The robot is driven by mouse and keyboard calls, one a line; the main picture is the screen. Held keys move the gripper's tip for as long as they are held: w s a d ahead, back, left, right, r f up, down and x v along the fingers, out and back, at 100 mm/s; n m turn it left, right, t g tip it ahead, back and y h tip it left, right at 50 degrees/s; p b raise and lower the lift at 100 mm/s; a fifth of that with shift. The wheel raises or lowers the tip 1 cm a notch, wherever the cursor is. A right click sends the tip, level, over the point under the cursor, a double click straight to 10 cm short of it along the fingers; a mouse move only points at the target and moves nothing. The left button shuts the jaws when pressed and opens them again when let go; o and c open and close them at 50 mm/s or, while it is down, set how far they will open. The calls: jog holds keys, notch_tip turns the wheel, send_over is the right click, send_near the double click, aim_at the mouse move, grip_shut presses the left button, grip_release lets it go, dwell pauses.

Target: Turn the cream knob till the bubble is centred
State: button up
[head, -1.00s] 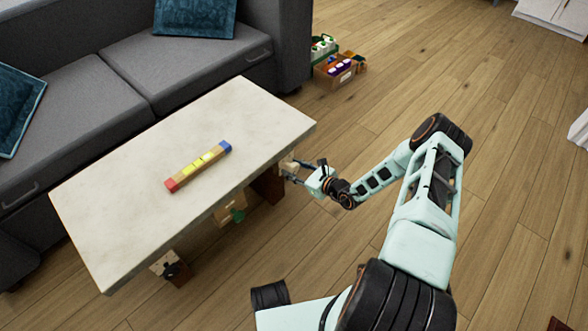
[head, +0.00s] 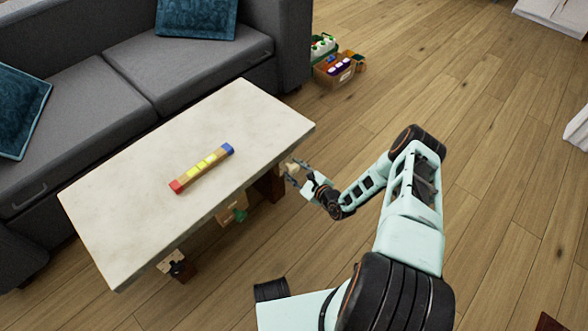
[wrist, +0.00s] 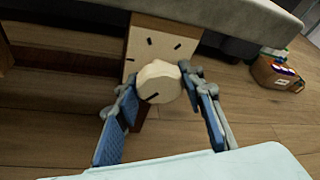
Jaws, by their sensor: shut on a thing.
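The cream knob (wrist: 160,82) sits on a pale panel (wrist: 150,45) with dark tick marks, under the table's right end. A dark line on the knob's face lies toward the lower middle in the wrist view. My gripper (wrist: 165,92) is shut on the knob, one blue-padded finger on each side; in the head view, my gripper (head: 296,173) reaches the knob from the right. The level (head: 203,168), a wooden bar with a red end, a blue end and yellow windows, lies on the pale tabletop (head: 250,120). The bubble is too small to make out.
A green knob (head: 240,215) and a black knob (head: 178,268) show under the table's near edge. A grey sofa (head: 190,70) stands behind the table. Boxes of small items (head: 335,70) stand on the floor beyond.

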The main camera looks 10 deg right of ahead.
jog(key=o, duration=1.2)
jog(key=shift+s, duration=0.15)
jog(key=v, duration=1.1)
jog(key=shift+s+d+r, duration=0.2)
jog(key=shift+s, duration=0.1)
